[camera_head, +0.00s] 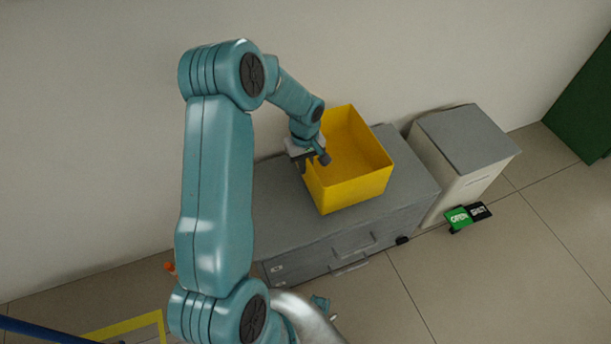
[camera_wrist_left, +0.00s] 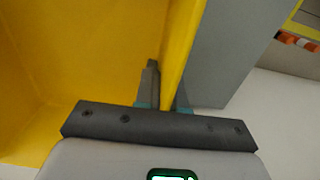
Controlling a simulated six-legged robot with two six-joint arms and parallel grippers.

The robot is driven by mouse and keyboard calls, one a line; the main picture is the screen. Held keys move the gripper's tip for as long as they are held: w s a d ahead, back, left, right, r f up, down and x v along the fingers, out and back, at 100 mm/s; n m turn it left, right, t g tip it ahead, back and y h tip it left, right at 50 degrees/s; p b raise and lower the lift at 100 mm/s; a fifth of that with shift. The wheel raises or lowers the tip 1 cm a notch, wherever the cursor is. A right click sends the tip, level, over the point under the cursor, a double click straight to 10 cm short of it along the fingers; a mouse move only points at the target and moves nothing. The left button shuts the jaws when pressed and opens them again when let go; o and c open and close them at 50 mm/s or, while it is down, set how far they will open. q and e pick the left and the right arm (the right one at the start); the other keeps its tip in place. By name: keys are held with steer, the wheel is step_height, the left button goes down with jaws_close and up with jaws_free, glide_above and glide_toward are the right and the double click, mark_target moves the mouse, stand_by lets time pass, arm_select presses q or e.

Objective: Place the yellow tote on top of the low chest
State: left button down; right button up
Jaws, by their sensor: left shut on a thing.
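The yellow tote (camera_head: 352,190) is an open box, upright on or just above the grey top of the low chest (camera_head: 285,222); I cannot tell if it touches. The chest has drawer handles on its front. My left gripper (camera_head: 309,159) is shut on the tote's left wall. In the left wrist view the gripper (camera_wrist_left: 163,90) has one finger inside and one outside the yellow wall of the tote (camera_wrist_left: 75,60). The chest's grey top (camera_wrist_left: 225,55) shows beyond it. My right gripper is not in view.
A taller cabinet (camera_head: 465,140) with a grey top stands right of the chest. Green and black signs (camera_head: 467,217) lie on the tiled floor in front of it. A plain wall (camera_head: 380,50) runs behind. A dark green panel (camera_head: 585,105) is at far right.

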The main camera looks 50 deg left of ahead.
arm_select(q)
steer(key=shift+f+b, duration=0.45)
steer(key=shift+f, duration=1.85)
steer(key=shift+f, duration=0.15)
steer(key=c, duration=1.2)
jaws_free()
steer(key=shift+c, duration=0.2)
steer(key=shift+r, duration=0.35)
step_height(320, 180, up, 12)
steer(key=p, duration=0.2)
steer(key=shift+f+p, duration=0.2)
steer(key=shift+p, duration=0.15)
